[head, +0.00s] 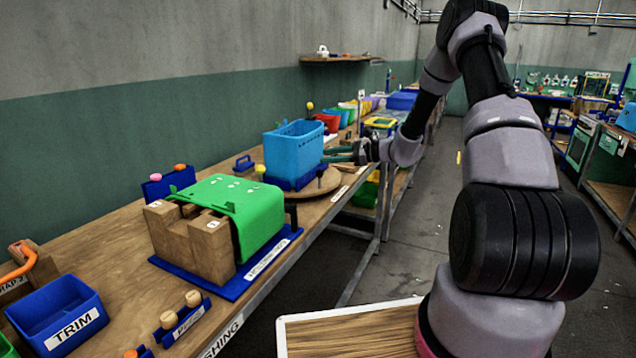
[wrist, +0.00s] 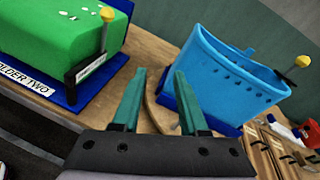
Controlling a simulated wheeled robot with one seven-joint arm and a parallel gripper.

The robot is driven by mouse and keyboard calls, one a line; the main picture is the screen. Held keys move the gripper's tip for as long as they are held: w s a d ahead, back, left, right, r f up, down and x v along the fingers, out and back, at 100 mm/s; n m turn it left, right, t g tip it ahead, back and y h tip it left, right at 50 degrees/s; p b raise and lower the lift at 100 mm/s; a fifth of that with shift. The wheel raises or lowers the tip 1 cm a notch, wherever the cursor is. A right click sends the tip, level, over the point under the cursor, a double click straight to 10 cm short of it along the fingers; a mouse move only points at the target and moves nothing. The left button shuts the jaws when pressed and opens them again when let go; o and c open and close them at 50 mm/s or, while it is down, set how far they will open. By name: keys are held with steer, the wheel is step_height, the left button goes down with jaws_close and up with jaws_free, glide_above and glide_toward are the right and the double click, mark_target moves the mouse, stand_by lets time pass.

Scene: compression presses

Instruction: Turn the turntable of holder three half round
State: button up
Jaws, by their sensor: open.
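The wooden turntable (head: 330,182) is a round disc on the bench, beyond the green-covered holder. A blue bin (head: 293,148) stands upright on it in a dark blue base (head: 290,181). A short dark peg (head: 320,177) rises near the disc's front edge. My gripper (head: 338,154) is open beside the bin's right side. In the wrist view my green fingers (wrist: 160,74) are spread with nothing between them. Part of the turntable (wrist: 158,118) shows behind them, and the blue bin (wrist: 225,82) is to their right. I cannot read a holder three label.
The holder labelled two, with a green cover (head: 240,208) on wooden blocks, stands nearer on the bench; its cover (wrist: 55,35) is left of my fingers in the wrist view. A TRIM bin (head: 58,312) is at the near left. The aisle (head: 425,215) to the right is open floor.

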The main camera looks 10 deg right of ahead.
mark_target(319, 178)
steer(key=w+d+f+m+t+h, duration=0.1)
steer(key=w+d+f+m+t, duration=0.25)
steer(key=f, duration=0.35)
steer(key=w+d+f+m+t+h, duration=0.1)
steer(key=w+d+f+m+t, duration=0.2)
steer(key=f, duration=0.4)
steer(key=shift+m+g, duration=0.25)
steer(key=shift+m, duration=0.4)
steer(key=x, duration=0.6)
steer(key=s+a+x, duration=0.1)
steer(key=x, duration=0.3)
jaws_close()
